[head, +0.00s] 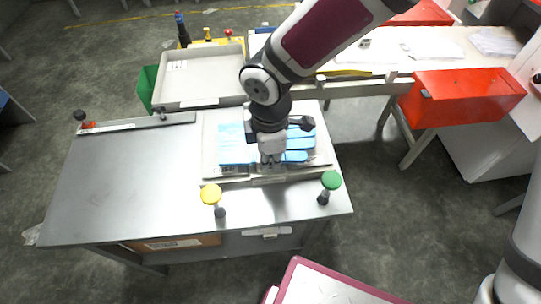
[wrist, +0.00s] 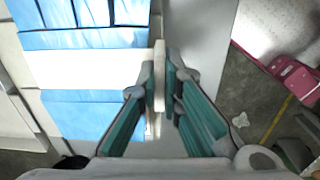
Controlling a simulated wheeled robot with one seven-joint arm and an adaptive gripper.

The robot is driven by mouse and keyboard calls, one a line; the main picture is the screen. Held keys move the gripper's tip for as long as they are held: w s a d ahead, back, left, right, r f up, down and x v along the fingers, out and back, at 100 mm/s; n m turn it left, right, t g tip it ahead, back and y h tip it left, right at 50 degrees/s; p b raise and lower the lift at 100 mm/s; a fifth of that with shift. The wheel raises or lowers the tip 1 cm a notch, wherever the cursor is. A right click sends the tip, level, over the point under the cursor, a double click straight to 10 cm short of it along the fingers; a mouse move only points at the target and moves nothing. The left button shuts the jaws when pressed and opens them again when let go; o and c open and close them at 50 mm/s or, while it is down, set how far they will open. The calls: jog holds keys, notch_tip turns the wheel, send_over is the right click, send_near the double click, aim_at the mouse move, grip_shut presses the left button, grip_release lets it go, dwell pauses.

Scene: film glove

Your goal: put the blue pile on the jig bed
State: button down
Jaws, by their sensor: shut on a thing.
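The blue pile (head: 235,148) is a flat stack of blue film with finger shapes on its right side. It lies over the pale jig bed (head: 208,140) on the metal table; whether it rests fully on the bed is unclear. In the wrist view the blue pile (wrist: 92,115) fills the left, with a white band across it. My gripper (head: 269,163) is at the pile's front edge and hides its middle. In the wrist view my gripper (wrist: 161,100) is shut on a thin pale upright plate (wrist: 159,65) beside the pile. I cannot tell whether plate and pile are joined.
A yellow-topped post (head: 211,194) and a green-topped post (head: 330,181) stand at the table's front edge. A grey tray (head: 205,75) is behind the bed. The metal table (head: 130,190) is clear on the left. A red bin (head: 465,95) is at right.

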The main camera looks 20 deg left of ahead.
jog(key=shift+f+b, duration=1)
jog(key=shift+f, duration=0.3)
jog(key=c, duration=1.7)
grip_release()
jog(key=shift+r, duration=0.1)
notch_tip(320, 180, up, 12)
jog(key=shift+f, duration=0.1)
jog(key=shift+d, duration=0.1)
